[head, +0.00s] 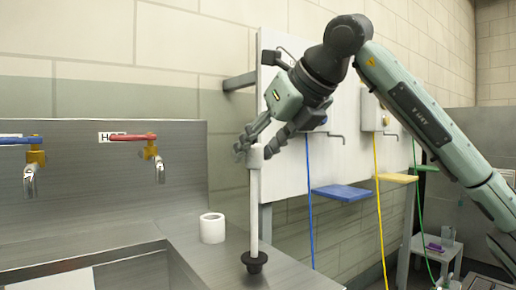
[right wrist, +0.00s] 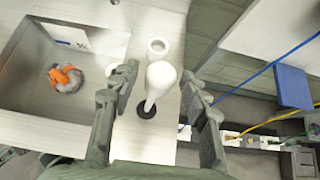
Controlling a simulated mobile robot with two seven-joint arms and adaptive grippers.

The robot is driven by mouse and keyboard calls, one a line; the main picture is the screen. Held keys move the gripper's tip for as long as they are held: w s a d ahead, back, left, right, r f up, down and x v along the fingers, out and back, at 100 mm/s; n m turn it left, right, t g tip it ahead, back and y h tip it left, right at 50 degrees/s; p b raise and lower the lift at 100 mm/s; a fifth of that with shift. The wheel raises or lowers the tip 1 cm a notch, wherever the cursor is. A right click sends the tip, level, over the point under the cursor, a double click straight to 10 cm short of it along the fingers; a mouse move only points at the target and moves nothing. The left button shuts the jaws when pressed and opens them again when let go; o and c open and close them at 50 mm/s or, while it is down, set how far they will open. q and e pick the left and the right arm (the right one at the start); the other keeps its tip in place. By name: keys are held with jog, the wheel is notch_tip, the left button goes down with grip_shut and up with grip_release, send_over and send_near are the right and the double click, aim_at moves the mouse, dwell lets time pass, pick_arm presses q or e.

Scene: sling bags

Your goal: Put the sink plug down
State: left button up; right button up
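The sink plug (head: 254,215) is a tall white rod with a round black base. It stands upright on the metal counter, and its base appears to rest on the surface. In the right wrist view the plug (right wrist: 160,76) shows from above, its white top between the fingers. My right gripper (head: 262,142) is at the top of the rod. In the right wrist view its fingers (right wrist: 160,105) are spread wide, with clear gaps on both sides of the rod. My left gripper is not in view.
A white hollow cylinder (head: 212,228) stands on the counter (head: 295,272) beside the plug. The sink, left, holds an orange and grey item (right wrist: 66,78). Taps with a blue handle (head: 18,140) and a red handle (head: 134,137) are on the wall. A blue shelf (head: 342,192) is at right.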

jog(key=shift+r, duration=0.1)
jog(key=shift+s+r, duration=0.1)
jog(key=shift+r, duration=0.1)
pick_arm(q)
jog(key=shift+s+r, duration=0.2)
pick_arm(e)
jog(key=v, duration=1.1)
jog(key=shift+s+d+r, duration=0.15)
jog(key=shift+s+r, duration=0.05)
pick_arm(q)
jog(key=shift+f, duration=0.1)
